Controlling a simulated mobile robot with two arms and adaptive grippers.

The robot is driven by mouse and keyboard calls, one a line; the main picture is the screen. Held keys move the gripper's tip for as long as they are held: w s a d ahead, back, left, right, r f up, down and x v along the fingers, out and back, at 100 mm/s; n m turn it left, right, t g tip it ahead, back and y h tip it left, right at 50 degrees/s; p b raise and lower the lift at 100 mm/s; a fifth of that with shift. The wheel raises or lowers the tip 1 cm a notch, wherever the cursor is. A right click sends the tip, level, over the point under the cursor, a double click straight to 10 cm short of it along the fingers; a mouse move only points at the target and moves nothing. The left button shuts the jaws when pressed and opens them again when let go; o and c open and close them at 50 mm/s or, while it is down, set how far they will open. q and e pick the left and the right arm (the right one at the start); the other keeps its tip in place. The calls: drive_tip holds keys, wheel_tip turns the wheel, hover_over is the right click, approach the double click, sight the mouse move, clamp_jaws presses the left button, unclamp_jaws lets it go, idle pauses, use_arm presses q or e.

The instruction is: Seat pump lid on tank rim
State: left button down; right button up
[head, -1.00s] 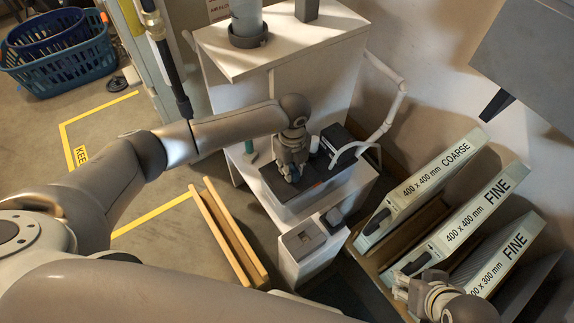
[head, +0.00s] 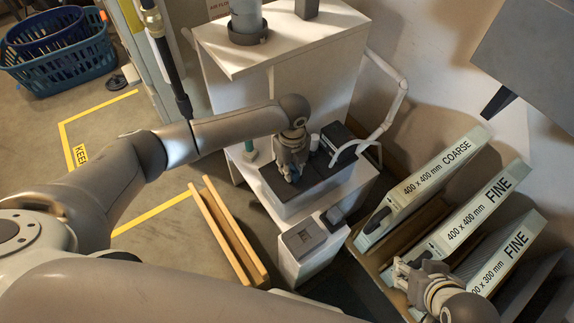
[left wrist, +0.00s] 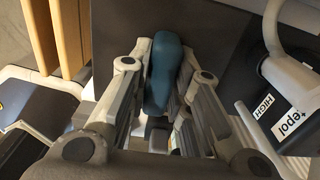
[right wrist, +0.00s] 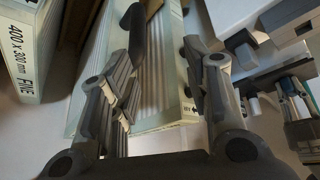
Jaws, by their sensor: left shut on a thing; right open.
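The dark grey pump lid (head: 322,184) lies over the top of the white tank (head: 311,202) in the head view. I cannot tell whether it sits flush on the rim. My left gripper (head: 291,176) is over the lid, shut on its blue handle; the handle (left wrist: 162,72) stands between the fingers in the left wrist view, with the dark lid (left wrist: 112,40) beneath. My right gripper (head: 408,272) is open and empty near the filters, away from the lid; its spread fingers show in the right wrist view (right wrist: 163,85).
A black unit (head: 336,144) with a white pipe (head: 390,115) stands behind the lid. Boxed filters (head: 465,217) stand in a carton at right. A small white box (head: 305,243) stands before the tank, wooden rails (head: 230,232) to its left. A white shelf (head: 300,35) rises behind.

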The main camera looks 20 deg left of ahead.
use_arm(q)
drive_tip(key=shift+f, duration=0.45)
use_arm(e)
drive_tip(key=shift+w+a+r+t, duration=0.2)
drive_tip(key=shift+w+t, duration=0.1)
drive_tip(key=shift+w, duration=0.25)
drive_tip(key=shift+w+a+r+t, duration=0.2)
drive_tip(key=shift+w+t, duration=0.1)
drive_tip(key=shift+w, duration=0.2)
drive_tip(key=shift+w, duration=0.1)
use_arm(q)
drive_tip(key=shift+f+b, duration=0.1)
drive_tip(key=shift+b, duration=0.2)
use_arm(e)
drive_tip(key=shift+w+r, duration=0.1)
drive_tip(key=shift+w, duration=0.15)
use_arm(q)
drive_tip(key=shift+f, duration=0.1)
use_arm(e)
drive_tip(key=shift+w+a+r+t, duration=0.15)
drive_tip(key=shift+w+a+t, duration=0.1)
drive_tip(key=shift+t, duration=0.15)
drive_tip(key=shift+w, duration=0.1)
